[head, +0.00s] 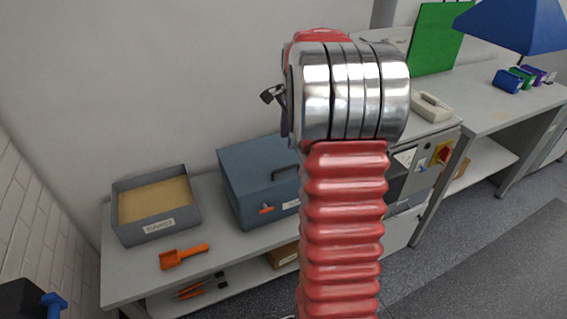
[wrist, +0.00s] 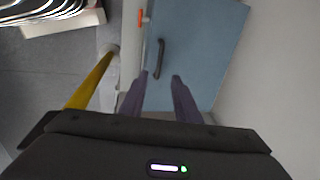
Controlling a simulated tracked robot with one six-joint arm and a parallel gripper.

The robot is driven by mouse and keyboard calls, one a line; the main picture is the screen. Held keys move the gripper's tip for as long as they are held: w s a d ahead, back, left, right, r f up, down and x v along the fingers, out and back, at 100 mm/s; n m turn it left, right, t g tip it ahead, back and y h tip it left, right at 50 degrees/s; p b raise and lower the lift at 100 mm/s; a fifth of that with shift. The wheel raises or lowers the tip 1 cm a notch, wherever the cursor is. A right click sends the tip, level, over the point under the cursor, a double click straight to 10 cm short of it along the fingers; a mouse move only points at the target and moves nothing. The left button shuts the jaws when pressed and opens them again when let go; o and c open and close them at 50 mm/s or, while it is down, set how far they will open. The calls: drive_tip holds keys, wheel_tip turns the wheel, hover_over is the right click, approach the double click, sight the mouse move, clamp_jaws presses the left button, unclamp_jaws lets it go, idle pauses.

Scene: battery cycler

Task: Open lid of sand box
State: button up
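A grey tray of tan sand (head: 172,228), with a label that seems to read SAND, stands open at the left of the bench in the head view. Beside it is a closed blue-grey box (head: 245,165) with a dark handle (head: 285,171) and an orange piece (head: 266,209) on its front. In the wrist view, the blue-grey box (wrist: 212,55) and its dark handle (wrist: 160,58) lie ahead of my gripper (wrist: 159,76). Its two fingers are apart with nothing visible between them; the handle appears just beyond the tips. In the head view my arm hides most of the gripper.
An orange scoop (head: 183,256) lies on the bench (head: 225,262) before the tray. A grey machine with a red and yellow switch (head: 442,153) stands right of the box. A blue hood (head: 510,25) and a green panel (head: 436,38) are farther right. A wall runs behind the bench.

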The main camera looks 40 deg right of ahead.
sight(285, 169)
drive_tip(key=shift+d+f, duration=0.15)
drive_tip(key=shift+d, duration=0.05)
drive_tip(key=w+f, duration=0.1)
drive_tip(key=f, duration=0.8)
drive_tip(key=w+f, duration=0.1)
drive_tip(key=f, duration=0.3)
drive_tip(key=shift+w+d+f, duration=0.25)
drive_tip(key=shift+w+d, duration=0.05)
drive_tip(key=shift+d, duration=0.05)
drive_tip(key=shift+c, duration=0.4)
clamp_jaws()
